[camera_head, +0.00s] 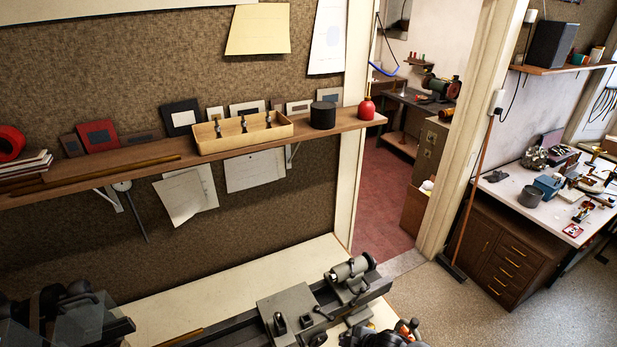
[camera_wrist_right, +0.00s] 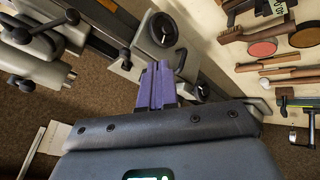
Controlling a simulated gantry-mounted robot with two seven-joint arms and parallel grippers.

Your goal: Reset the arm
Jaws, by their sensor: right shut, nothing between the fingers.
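My right gripper (camera_wrist_right: 157,84) shows in the right wrist view as two purple fingers pressed together, with nothing between them. It is over the area of the lathe, with a dark handwheel (camera_wrist_right: 162,28) just beyond the fingertips. I cannot tell whether the fingers touch anything. In the head view, a dark shape at the bottom edge, right of centre, is cut off, and I cannot make out fingers there. I see no fingers of my left gripper in either view.
A lathe with its tailstock (camera_head: 351,268) stands on the pale bench (camera_head: 230,284). The wall shelf (camera_head: 152,158) holds a wooden tray (camera_head: 243,143), a black cylinder (camera_head: 322,115) and a red oil can (camera_head: 366,108). Several hand tools, including a hammer (camera_wrist_right: 297,101), are right of my gripper in the wrist view.

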